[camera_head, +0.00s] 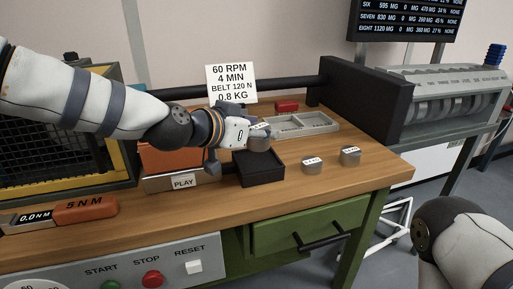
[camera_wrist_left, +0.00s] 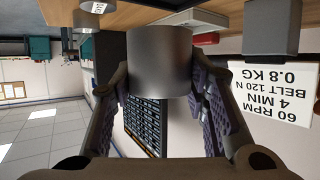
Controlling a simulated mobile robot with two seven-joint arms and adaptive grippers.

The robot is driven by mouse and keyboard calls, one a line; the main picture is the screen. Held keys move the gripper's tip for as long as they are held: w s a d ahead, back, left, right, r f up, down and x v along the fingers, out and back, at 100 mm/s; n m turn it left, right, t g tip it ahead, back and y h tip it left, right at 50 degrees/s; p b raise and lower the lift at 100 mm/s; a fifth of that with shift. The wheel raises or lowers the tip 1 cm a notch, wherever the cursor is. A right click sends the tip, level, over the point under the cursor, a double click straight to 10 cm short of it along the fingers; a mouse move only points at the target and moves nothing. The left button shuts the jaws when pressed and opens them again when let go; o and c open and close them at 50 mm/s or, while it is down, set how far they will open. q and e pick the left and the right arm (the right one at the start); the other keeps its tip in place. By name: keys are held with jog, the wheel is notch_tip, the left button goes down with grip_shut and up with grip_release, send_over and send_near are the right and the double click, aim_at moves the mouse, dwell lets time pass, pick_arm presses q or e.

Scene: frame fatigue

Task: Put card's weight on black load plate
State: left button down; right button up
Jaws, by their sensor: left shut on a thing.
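The white card (camera_head: 231,84) stands at the back of the bench and reads 60 RPM, 4 MIN, BELT 120 N, 0.8 KG. It also shows in the left wrist view (camera_wrist_left: 272,125). My left gripper (camera_head: 249,138) is shut on a grey metal cylinder weight (camera_head: 259,144), which fills the upper middle of the left wrist view (camera_wrist_left: 160,62) between the finger pads. The weight is above the black load plate (camera_head: 261,175), a square block; I cannot tell if they touch. Its label is too small to read. My right gripper is out of view.
Two more labelled weights, one nearer (camera_head: 312,167) and one farther right (camera_head: 350,157), stand right of the plate. A grey tray (camera_head: 318,123) and red block (camera_head: 287,105) lie behind. A PLAY sign (camera_head: 182,182) is left.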

aim_at(257, 145)
pick_arm(q)
jog(key=shift+w+a+f, duration=0.1)
jog(key=shift+w+f, duration=0.25)
jog(key=shift+w, duration=0.15)
jog(key=shift+w+f+b, duration=0.1)
jog(key=shift+f+b, duration=0.2)
jog(key=shift+f, duration=1.25)
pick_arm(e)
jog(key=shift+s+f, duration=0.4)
pick_arm(q)
jog(key=shift+f, duration=0.1)
jog(key=shift+f, duration=0.15)
jog(key=c, duration=1.2)
grip_release()
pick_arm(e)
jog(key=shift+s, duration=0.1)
